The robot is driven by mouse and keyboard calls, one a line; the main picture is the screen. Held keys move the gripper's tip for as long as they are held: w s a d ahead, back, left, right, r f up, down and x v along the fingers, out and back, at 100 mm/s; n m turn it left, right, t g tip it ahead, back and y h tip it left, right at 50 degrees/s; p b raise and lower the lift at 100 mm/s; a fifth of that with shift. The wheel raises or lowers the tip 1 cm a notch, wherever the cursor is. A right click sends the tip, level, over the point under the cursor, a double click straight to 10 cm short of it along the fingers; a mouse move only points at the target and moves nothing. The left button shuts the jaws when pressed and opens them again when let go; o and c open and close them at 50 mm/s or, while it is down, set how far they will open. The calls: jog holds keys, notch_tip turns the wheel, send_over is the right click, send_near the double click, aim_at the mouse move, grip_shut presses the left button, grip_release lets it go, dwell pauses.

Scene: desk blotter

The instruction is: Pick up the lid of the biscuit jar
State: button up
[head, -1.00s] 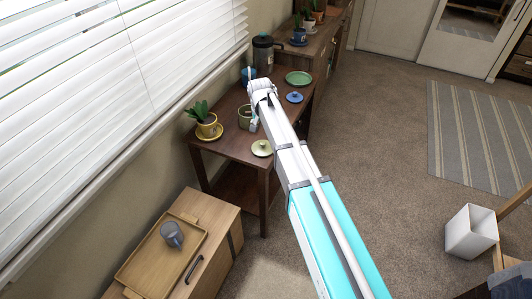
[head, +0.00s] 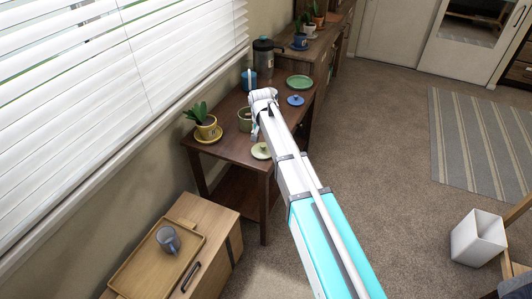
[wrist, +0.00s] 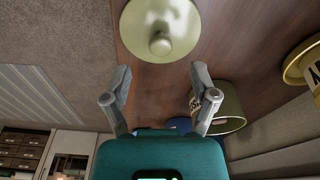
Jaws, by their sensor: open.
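A pale green round lid with a knob (head: 260,152) lies on the dark wooden table; it also shows at the top of the wrist view (wrist: 176,44). An open olive-green jar (head: 243,122) stands behind it, partly hidden by my arm; in the wrist view its labelled side shows beyond the right finger (wrist: 232,104). A blue lid (head: 295,100) lies farther back, near a blue jar (head: 248,79). No label readable here tells which is the biscuit jar. My gripper (wrist: 160,72) is open and empty, beside the pale green lid and apart from it.
A potted plant in a yellow cup on a saucer (head: 207,136) stands at the table's left end. A green plate (head: 300,82) and a dark coffee press (head: 263,55) are at the back. A lower cabinet with a tray (head: 135,277) and grey mug (head: 168,240) is in front.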

aim_at(263, 146)
notch_tip(263, 146, down, 4)
jog(key=b, duration=0.3)
jog(key=shift+r, duration=0.25)
jog(key=shift+w+f+b, duration=0.1)
jog(key=shift+f+b, duration=0.8)
jog(key=shift+b, duration=0.25)
grip_shut()
